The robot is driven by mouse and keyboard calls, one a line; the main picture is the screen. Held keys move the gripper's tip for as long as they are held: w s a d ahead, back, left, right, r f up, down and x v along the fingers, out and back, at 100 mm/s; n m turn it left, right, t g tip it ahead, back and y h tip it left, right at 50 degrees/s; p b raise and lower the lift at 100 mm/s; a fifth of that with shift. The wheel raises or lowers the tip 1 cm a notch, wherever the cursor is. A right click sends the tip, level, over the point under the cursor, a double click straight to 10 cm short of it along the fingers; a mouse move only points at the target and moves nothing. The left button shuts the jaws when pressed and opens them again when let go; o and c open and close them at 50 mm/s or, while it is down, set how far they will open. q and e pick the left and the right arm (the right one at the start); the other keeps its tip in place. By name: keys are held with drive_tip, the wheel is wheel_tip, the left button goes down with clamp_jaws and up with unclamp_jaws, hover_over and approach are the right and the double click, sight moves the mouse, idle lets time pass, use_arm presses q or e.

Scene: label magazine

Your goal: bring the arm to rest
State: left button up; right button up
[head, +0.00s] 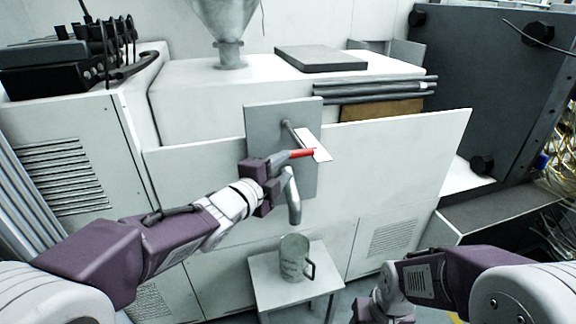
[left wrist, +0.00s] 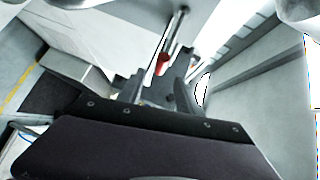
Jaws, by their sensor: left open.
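My left gripper (head: 285,165) is open in front of the grey upright plate (head: 262,125). A lever with a red handle (head: 302,153) is right by its fingertips; I cannot tell whether they touch. In the left wrist view the red end (left wrist: 162,64) shows just beyond the open fingers (left wrist: 160,92). A white tag-like plate (head: 318,146) is behind the handle. A grey spout (head: 294,198) points down below the gripper. My right gripper (head: 372,308) is low at the bottom edge, partly cut off, and its jaws cannot be made out.
A grey mug (head: 293,256) stands upright on a small white table (head: 268,285) below the spout. A white machine housing (head: 390,165) fills the middle, with a metal funnel (head: 229,50) on top. A dark cabinet (head: 480,90) stands at right, black equipment (head: 50,68) at left.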

use_arm(q)
drive_tip(key=shift+w, duration=0.1)
drive_tip(key=s+a+f+n+g+y, duration=0.35)
drive_tip(key=a+f+n, duration=0.3)
drive_tip(key=f, duration=0.35)
drive_tip(key=s+a+f+n+g+y, duration=0.25)
drive_tip(key=a+f+n+y, duration=0.2)
drive_tip(key=a+f, duration=0.45)
drive_tip(key=s+f+n+g, duration=0.3)
drive_tip(key=s+f+n, duration=0.2)
drive_tip(key=s, duration=0.3)
drive_tip(key=s+f+n+g, duration=0.4)
drive_tip(key=s+n, duration=0.2)
drive_tip(key=s, duration=0.3)
drive_tip(key=shift+d+f+h, duration=0.2)
drive_tip(key=shift+f+h, duration=0.1)
drive_tip(key=shift+f, duration=0.05)
